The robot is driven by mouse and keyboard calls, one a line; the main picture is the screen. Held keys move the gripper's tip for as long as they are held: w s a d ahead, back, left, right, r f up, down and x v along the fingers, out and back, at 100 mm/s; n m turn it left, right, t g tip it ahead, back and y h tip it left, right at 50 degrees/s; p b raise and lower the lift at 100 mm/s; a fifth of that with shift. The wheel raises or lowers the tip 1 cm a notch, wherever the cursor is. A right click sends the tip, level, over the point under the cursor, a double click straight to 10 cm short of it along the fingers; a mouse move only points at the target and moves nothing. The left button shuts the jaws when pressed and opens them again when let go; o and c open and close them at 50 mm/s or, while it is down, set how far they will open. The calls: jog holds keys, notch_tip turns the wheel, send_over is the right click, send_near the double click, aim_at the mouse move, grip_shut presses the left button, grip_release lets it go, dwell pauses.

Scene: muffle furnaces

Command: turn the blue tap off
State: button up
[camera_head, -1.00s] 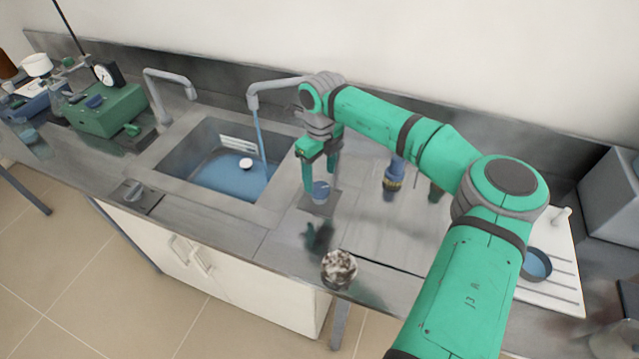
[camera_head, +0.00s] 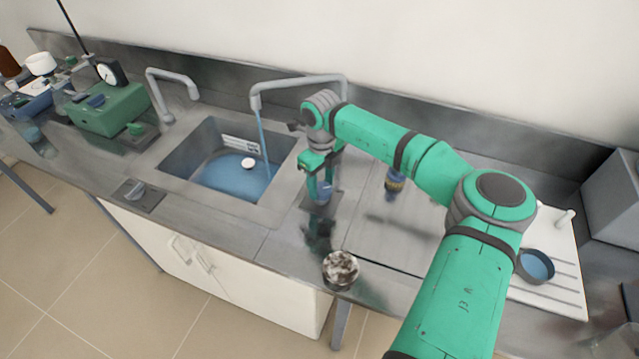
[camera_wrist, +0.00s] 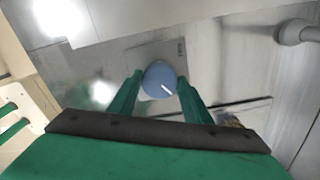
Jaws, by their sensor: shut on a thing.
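The blue tap knob (camera_head: 324,194) stands on a square metal plate (camera_wrist: 172,51) on the counter, right of the sink. In the wrist view the round blue knob (camera_wrist: 157,76) carries a white pointer line slanting down to the right. My gripper (camera_head: 319,186) reaches down over it and is shut on it, one green finger on each side in the wrist view (camera_wrist: 160,84). The right-hand grey spout (camera_head: 290,86) pours a blue stream of water (camera_head: 263,140) into the sink (camera_head: 190,170).
A cup with mottled contents (camera_head: 341,268) stands near the counter's front edge. A blue-and-yellow object (camera_head: 394,182) stands right of my gripper.

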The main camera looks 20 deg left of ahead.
jog(key=shift+d+m, duration=0.1)
jog(key=shift+m, duration=0.8)
jog(key=m, duration=0.5)
jog(key=shift+m, duration=0.4)
jog(key=o, duration=1.1)
jog(key=shift+c, duration=0.2)
jog(key=shift+r, duration=0.15)
